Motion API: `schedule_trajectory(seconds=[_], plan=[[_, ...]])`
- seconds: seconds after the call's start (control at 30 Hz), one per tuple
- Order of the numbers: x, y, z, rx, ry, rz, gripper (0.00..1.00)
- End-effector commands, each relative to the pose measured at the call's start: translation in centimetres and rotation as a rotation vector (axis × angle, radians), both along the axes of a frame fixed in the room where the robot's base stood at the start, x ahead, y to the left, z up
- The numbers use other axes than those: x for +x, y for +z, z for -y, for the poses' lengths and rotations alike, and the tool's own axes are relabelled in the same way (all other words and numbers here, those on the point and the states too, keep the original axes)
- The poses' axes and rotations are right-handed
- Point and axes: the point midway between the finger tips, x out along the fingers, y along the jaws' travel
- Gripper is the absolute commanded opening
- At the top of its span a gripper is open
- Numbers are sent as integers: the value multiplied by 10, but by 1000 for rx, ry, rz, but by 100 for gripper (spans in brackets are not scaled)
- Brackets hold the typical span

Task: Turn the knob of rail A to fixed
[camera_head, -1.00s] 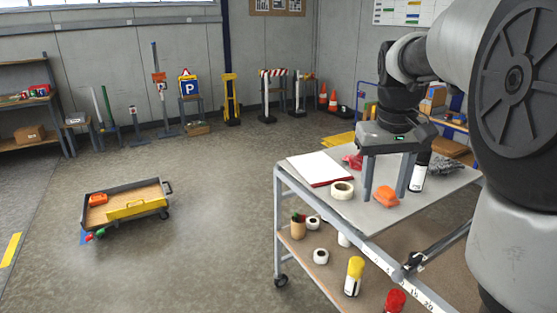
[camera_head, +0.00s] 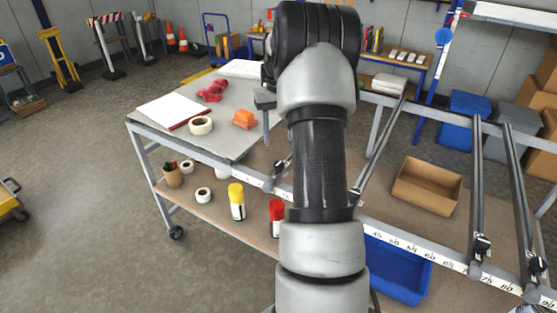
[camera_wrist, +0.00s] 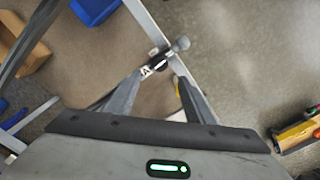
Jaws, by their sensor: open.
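In the head view, the rail A fitting (camera_head: 281,165) shows at the cart's front edge, left of my arm; my arm hides most of the rail and gripper.
Other rails (camera_head: 477,190) cross the frame at right, above a cardboard box (camera_head: 427,185) and a blue bin (camera_head: 398,268). The floor at left is mostly clear.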

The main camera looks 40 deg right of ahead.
Motion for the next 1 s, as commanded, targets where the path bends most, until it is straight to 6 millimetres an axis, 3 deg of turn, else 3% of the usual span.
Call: schedule_trajectory(seconds=[0.2,0.43,0.6,0.87,1.0], plan=[[-1,-49,-1,3,1,-4,48],[-1,-85,0,1,0,-2,48],[0,-95,0,0,0,0,48],[0,-97,0,0,1,1,48],[0,-97,0,0,1,1,29]])
